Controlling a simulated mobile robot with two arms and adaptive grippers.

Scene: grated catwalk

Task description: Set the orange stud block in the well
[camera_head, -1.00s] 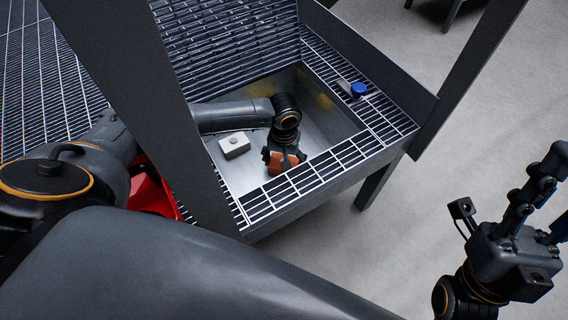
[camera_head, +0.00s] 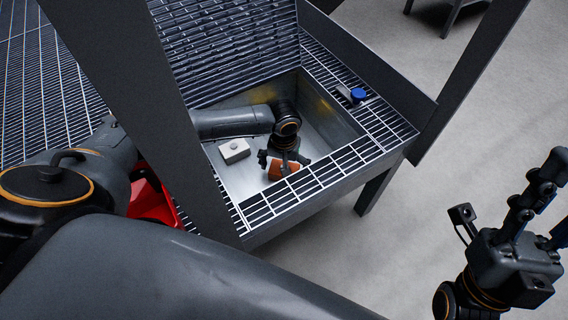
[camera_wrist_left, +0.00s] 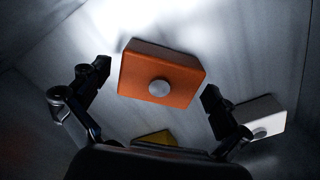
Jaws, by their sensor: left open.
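The orange stud block (camera_head: 281,169) is an orange box with a round grey stud; it lies in the metal well (camera_head: 238,177) sunk in the grating. It also shows in the left wrist view (camera_wrist_left: 160,77), between and just beyond the open fingers. My left gripper (camera_head: 284,162) reaches down into the well above the block, its fingers spread and apart from it. The gripper partly hides the block in the head view. My right gripper (camera_head: 499,228) hangs at the right over the floor, fingers spread, holding nothing.
A white stud block (camera_head: 235,151) lies in the well left of the orange one. A yellow piece (camera_wrist_left: 155,138) shows at the bottom of the left wrist view. A blue round object (camera_head: 357,95) sits on the grating rim. Dark posts (camera_head: 150,90) flank the well; something red (camera_head: 152,203) is at left.

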